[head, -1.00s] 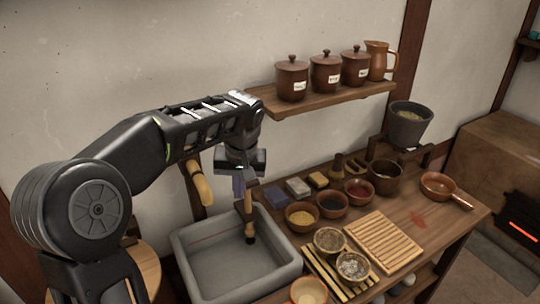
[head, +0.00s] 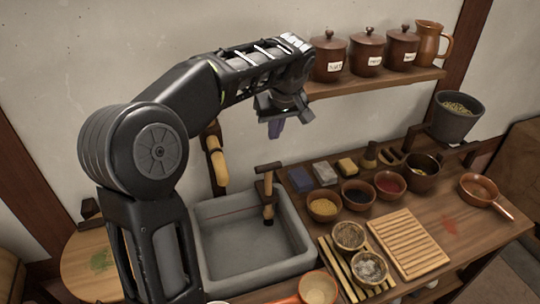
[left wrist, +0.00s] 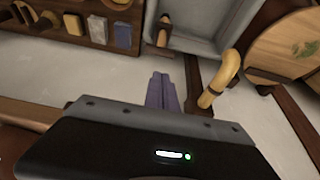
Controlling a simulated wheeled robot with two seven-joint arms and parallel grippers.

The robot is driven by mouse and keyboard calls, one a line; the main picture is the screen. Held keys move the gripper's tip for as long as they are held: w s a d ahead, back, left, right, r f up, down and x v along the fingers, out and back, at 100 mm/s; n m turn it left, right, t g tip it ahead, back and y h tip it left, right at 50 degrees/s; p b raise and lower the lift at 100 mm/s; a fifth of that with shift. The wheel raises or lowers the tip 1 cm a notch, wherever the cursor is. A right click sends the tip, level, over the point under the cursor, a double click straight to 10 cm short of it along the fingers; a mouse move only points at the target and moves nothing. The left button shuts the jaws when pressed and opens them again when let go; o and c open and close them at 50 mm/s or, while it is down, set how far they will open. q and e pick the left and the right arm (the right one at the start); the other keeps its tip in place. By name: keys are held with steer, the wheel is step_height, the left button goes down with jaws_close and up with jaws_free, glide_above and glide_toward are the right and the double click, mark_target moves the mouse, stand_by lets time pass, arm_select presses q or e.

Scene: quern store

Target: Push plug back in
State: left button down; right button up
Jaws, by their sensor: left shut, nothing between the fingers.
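A grey stone basin (head: 302,243) stands below my left gripper (head: 275,129). At its back right edge is an upright wooden piece (head: 267,190) with a crosspiece on top and a dark lower end; it may be the plug, but I cannot tell how far in it sits. It also shows at the top of the left wrist view (left wrist: 163,32). A pale curved spout (head: 218,163) is on the wall behind the basin. My left gripper, with purple fingers, is shut and empty, in the air above and apart from the wooden piece. My right gripper is out of view.
A shelf (head: 385,82) with lidded brown jars (head: 367,53) is close to my left wrist. The bench (head: 455,245) right of the basin holds several small bowls, coloured blocks and a slatted board (head: 405,243). A round wooden top (head: 90,265) is at left.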

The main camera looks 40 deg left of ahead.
mark_target(267, 165)
arm_select(q)
steer(key=b+x, duration=0.3)
steer(key=x, duration=0.4)
steer(key=b+x, duration=0.4)
steer(key=x, duration=0.3)
steer(key=shift+s+d+f, duration=0.1)
steer(key=shift+s+d, duration=0.1)
steer(key=shift+d, duration=0.05)
